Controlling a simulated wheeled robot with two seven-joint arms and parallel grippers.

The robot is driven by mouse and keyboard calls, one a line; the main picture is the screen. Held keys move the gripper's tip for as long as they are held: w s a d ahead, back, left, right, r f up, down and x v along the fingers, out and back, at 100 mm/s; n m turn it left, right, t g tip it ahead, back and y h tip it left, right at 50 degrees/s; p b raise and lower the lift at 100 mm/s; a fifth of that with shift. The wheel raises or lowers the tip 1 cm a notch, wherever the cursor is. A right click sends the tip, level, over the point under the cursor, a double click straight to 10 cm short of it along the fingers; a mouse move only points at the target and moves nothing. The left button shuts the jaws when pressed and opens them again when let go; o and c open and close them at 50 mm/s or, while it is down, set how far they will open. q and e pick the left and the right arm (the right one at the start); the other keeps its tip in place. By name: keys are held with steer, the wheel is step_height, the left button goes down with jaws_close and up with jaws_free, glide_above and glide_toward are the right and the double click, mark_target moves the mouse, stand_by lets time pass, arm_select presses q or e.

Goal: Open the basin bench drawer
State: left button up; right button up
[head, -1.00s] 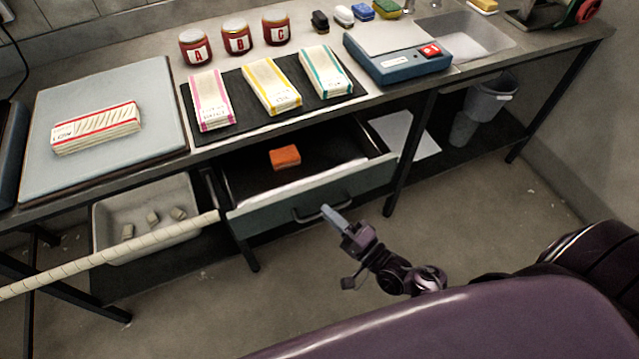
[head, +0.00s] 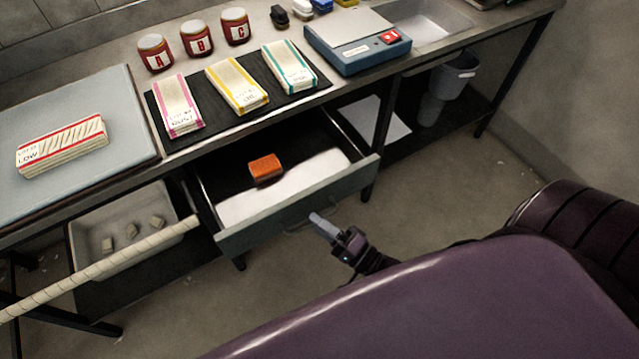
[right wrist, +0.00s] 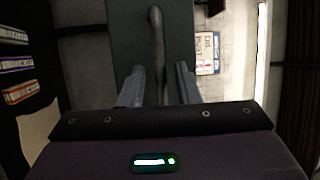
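The basin bench drawer (head: 300,205) is grey-green and stands pulled out below the worktop. Its inside shows a pale floor and an orange block (head: 265,168). The drawer handle (head: 290,228) is a bar on the front, partly hidden by my right gripper (head: 318,220). In the right wrist view, the handle (right wrist: 157,45) runs between the two fingers of my right gripper (right wrist: 160,88), with gaps on both sides. The fingers are apart. My left gripper is not in view.
A cream wrapped rod (head: 100,268) crosses the lower left, ending near the drawer's left corner. A white tray (head: 82,212) sits on the lower shelf. Bench legs (head: 378,150) flank the drawer. Folded cloths, jars and a blue scale (head: 350,58) stand on top.

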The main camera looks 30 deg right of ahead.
steer(key=b+v, duration=0.1)
steer(key=v, duration=0.6)
steer(key=shift+s+d, duration=0.15)
steer(key=shift+s, duration=0.2)
stand_by(0.4)
steer(key=s+a+f+n+g+h, duration=0.2)
steer(key=f+n+g, duration=0.15)
steer(key=f, duration=0.75)
steer(key=s+a+f+n+g+h, duration=0.1)
steer(key=a+f+n+g, duration=0.2)
steer(key=f, duration=0.9)
steer(key=s+d+f+n+g+h, duration=0.2)
steer(key=s+d+f+n+g, duration=0.1)
steer(key=s+f, duration=0.4)
steer(key=s+d+f+n+g+h, duration=0.3)
steer(key=s+f+n+g, duration=0.2)
steer(key=s+f+g, duration=0.2)
steer(key=s+f, duration=0.1)
steer(key=s, duration=0.1)
steer(key=shift+s+d+g, duration=0.25)
steer(key=shift+d+g, duration=0.1)
steer(key=shift+d, duration=0.05)
